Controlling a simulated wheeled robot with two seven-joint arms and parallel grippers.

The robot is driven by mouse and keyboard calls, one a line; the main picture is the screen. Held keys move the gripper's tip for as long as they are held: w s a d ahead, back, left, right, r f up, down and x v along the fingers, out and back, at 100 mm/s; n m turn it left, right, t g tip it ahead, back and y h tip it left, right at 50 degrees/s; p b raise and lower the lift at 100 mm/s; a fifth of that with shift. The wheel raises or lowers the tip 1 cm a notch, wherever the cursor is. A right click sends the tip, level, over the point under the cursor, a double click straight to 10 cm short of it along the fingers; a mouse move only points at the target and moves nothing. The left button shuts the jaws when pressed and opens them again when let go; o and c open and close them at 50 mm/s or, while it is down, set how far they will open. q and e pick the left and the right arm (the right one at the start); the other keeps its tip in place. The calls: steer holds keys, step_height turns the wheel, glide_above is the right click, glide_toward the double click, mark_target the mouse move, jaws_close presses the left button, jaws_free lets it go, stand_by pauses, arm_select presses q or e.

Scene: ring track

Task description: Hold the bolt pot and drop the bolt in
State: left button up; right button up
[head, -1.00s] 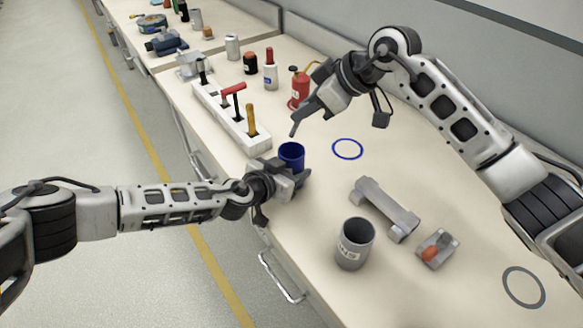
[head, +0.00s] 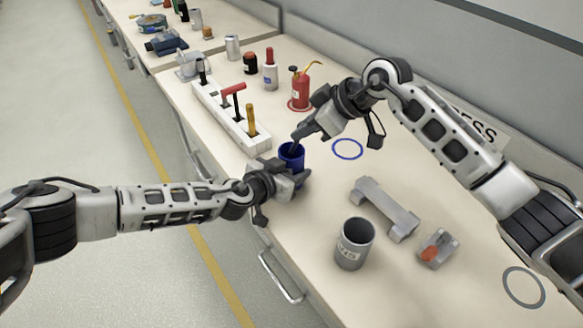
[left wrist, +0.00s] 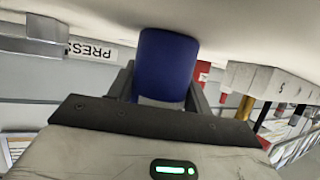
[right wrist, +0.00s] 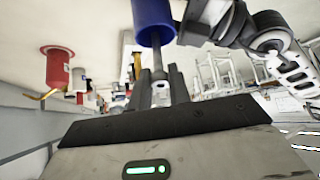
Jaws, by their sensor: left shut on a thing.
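The blue bolt pot (head: 291,157) is upright near the front edge of the bench, beside the white tool rack. My left gripper (head: 288,173) is shut on its side; the left wrist view shows the blue wall (left wrist: 167,62) between the fingers. My right gripper (head: 297,140) is over the pot's mouth. In the right wrist view its fingers (right wrist: 160,82) stand apart around the head end of a grey bolt (right wrist: 157,62), whose shank points to the pot (right wrist: 152,15). The pot's inside is hidden.
A blue ring mark (head: 347,149) lies bare behind the pot. A grey pot (head: 354,245), a grey cradle (head: 385,208) and a small grey block with an orange part (head: 437,248) stand to the right. A red oil can (head: 301,90) and tool rack (head: 230,117) stand beyond.

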steer(key=o, duration=0.4)
steer(key=shift+o, duration=0.2)
steer(key=v, duration=1.2)
steer(key=shift+r, duration=0.1)
arm_select(q)
steer(key=o, duration=1)
steer(key=shift+a, duration=0.1)
steer(key=v, duration=1.2)
steer(key=shift+s, duration=0.1)
arm_select(e)
steer(key=shift+s, duration=0.1)
